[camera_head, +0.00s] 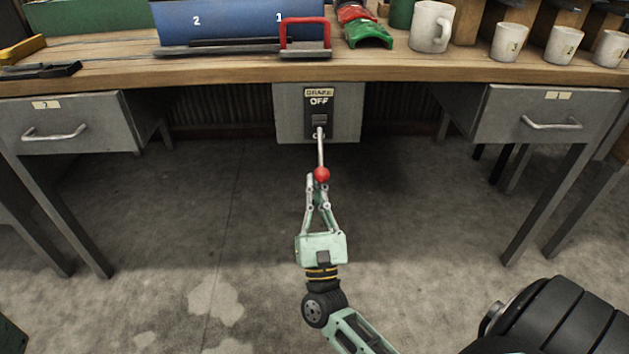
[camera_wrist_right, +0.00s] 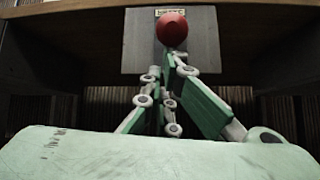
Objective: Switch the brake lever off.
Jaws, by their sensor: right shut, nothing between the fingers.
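The brake lever (camera_head: 320,150) hangs from a dark plate marked BRAKE and OFF (camera_head: 319,105) on a grey box under the workbench. Its shaft points down and out toward me and ends in a red ball knob (camera_head: 322,174). The word OFF shows above the lever's pivot. My right gripper (camera_head: 321,184) is shut and empty, with its fingertips just below the knob; whether they touch it I cannot tell. In the right wrist view the red knob (camera_wrist_right: 172,28) shows just beyond the fingertips (camera_wrist_right: 172,62). My left gripper is not in view.
The wooden bench top (camera_head: 230,72) overhangs the lever box (camera_head: 348,115). Grey drawers stand at the left (camera_head: 65,122) and right (camera_head: 552,113). Mugs (camera_head: 432,27), a red-handled tool (camera_head: 305,38) and a blue bin (camera_head: 225,20) are on the bench. The floor below is clear.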

